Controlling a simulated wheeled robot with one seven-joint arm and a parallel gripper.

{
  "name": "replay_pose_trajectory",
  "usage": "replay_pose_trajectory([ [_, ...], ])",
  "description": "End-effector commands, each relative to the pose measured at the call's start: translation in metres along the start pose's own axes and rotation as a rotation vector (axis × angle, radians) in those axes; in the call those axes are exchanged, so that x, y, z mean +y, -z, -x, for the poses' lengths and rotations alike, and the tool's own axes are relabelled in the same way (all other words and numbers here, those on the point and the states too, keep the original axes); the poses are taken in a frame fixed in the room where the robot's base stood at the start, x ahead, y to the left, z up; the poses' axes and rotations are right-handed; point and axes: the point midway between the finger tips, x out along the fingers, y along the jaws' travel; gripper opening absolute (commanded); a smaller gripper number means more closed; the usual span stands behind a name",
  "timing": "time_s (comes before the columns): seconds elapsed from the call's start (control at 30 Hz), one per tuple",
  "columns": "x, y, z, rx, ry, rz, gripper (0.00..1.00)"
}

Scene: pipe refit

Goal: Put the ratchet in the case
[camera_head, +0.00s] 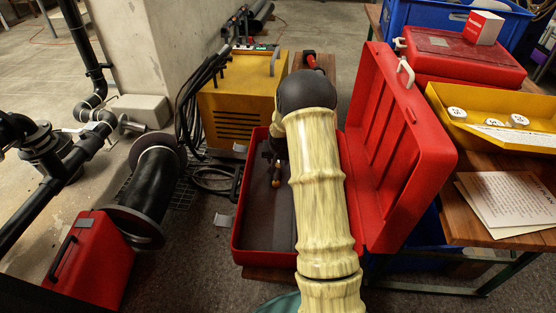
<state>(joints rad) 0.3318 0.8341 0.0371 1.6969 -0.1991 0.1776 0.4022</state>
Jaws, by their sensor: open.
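The open red case (243,232) lies in the middle, its dark-lined tray at left and its lid (412,150) raised on the right. My pale yellow arm reaches over the tray and hides much of it. My gripper (272,163) is open, over the left part of the tray and mostly hidden behind the arm's dark end. A small dark piece with an orange-brown tip (276,180) shows just below it; I cannot tell whether this is the ratchet or whether it touches the lining. No ratchet can be made out for certain.
A yellow machine (238,113) with black cables stands behind the case. A wooden bench (500,240) at right holds a yellow tray (470,125), papers and a closed red case (455,58). Black pipes and a red box (92,262) stand at left.

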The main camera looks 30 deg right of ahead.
Motion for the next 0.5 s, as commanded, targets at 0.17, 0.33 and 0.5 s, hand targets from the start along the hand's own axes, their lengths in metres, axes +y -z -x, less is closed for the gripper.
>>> replay_pose_trajectory([
  [0.17, -0.001, 0.003, 0.006, 0.001, 0.000, -0.001, 0.42],
  [0.33, -0.001, 0.007, 0.028, 0.001, 0.000, -0.001, 0.42],
  [0.5, -0.001, 0.007, 0.062, 0.002, 0.000, 0.001, 0.42],
])
